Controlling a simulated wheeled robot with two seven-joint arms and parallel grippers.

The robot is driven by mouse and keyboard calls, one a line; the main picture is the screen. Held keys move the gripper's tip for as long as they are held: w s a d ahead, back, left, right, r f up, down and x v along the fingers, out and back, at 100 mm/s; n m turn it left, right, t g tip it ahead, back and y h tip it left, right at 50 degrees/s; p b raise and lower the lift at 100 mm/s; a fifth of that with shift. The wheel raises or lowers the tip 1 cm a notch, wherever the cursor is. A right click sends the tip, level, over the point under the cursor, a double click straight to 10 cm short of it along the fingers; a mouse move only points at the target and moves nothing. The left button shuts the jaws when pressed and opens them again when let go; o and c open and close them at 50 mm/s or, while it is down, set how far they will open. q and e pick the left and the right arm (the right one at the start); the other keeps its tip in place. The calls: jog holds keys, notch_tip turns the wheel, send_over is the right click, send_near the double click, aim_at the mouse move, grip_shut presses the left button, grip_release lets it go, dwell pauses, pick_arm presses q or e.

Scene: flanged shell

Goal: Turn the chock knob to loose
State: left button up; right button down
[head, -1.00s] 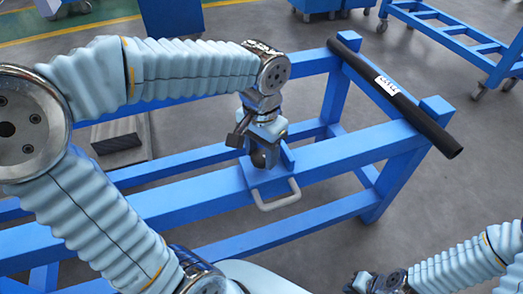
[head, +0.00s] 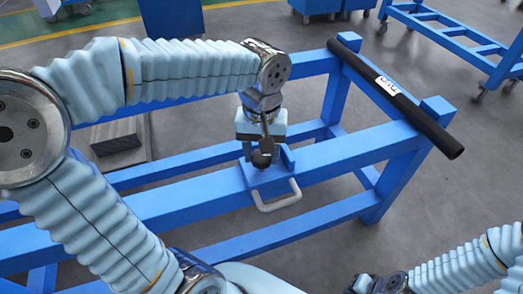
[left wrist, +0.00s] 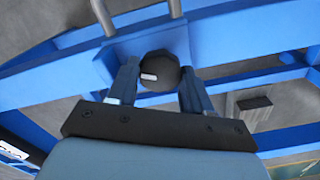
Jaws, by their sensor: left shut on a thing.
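The chock knob (head: 261,160) is a dark round knob on a blue block with a pale handle, mounted on the blue frame's front beam. My left gripper (head: 264,148) reaches down over it from above. In the left wrist view the knob (left wrist: 160,70) has a small pale mark and sits between the two fingers of my left gripper (left wrist: 158,76), which is shut on it. The knob's lower part is hidden in the left wrist view. My right gripper is not clearly in view; only part of my right arm shows at the bottom right.
A black tube (head: 400,97) with a white label lies across the right end of the blue frame (head: 350,160). Blue carts (head: 450,40) stand at the back right.

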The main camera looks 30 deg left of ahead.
pick_arm(q)
jog(key=shift+r, duration=0.1)
dwell(0.3)
jog(key=o, duration=1)
jog(key=shift+o, duration=0.2)
notch_tip(320, 180, up, 14)
jog(key=p, duration=0.1)
jog(key=shift+p, duration=0.4)
